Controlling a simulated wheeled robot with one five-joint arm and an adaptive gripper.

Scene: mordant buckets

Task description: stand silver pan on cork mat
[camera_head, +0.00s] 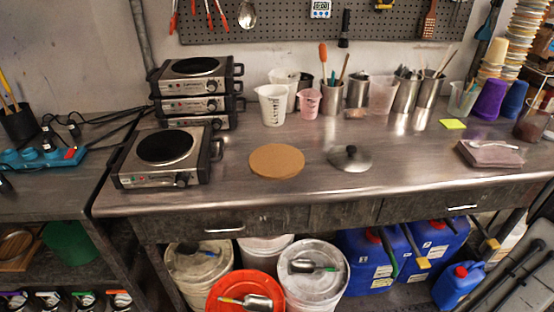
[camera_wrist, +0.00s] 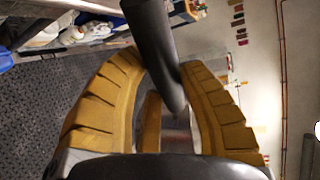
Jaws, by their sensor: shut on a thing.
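The round brown cork mat (camera_head: 277,160) lies flat and bare on the steel worktop, right of the front hot plate. My gripper (camera_wrist: 160,65) shows only in the wrist view. Its two yellow ribbed fingers are shut on a dark round handle (camera_wrist: 150,35), which runs from the top edge down between them. A small silvery surface (camera_wrist: 178,138) shows below the handle, between the fingers; it may be part of the silver pan. The pan's full shape is hidden, and no pan is clear in the head view.
A silver lid with a black knob (camera_head: 350,160) lies right of the mat. A hot plate (camera_head: 168,155) stands to the left, with stacked ones (camera_head: 197,85) behind. Jugs and tool cups (camera_head: 357,92) line the back. Worktop before the mat is clear.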

